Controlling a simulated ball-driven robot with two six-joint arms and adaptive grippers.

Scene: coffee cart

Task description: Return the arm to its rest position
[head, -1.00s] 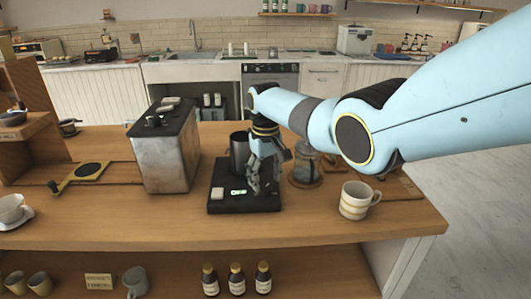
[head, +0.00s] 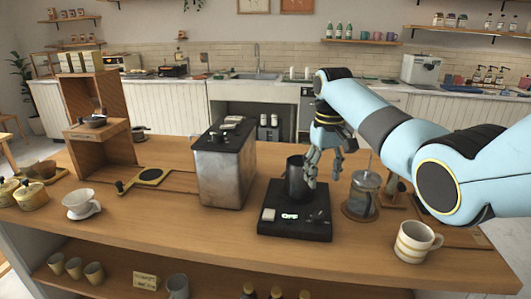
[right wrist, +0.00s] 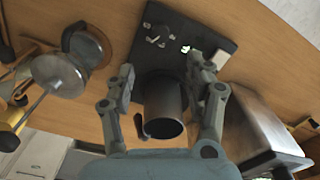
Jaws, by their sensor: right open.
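My right gripper (head: 325,172) is open and empty, above and just right of a dark metal pitcher (head: 296,180). The pitcher stands upright on the black scale (head: 290,234), whose display appears to read OFF. In the right wrist view, the pitcher (right wrist: 163,108) shows between the spread fingers of the right gripper (right wrist: 167,78), with gaps on both sides. The scale (right wrist: 205,30) lies beyond it. My right arm reaches in from the right of the head view. My left gripper is not in view.
A metal box-shaped machine (head: 224,170) stands left of the scale. A glass French press (head: 362,195) is close on the right. A striped mug (head: 417,243) stands near the right front of the wooden counter (head: 200,238). A white cup (head: 81,204) is at left.

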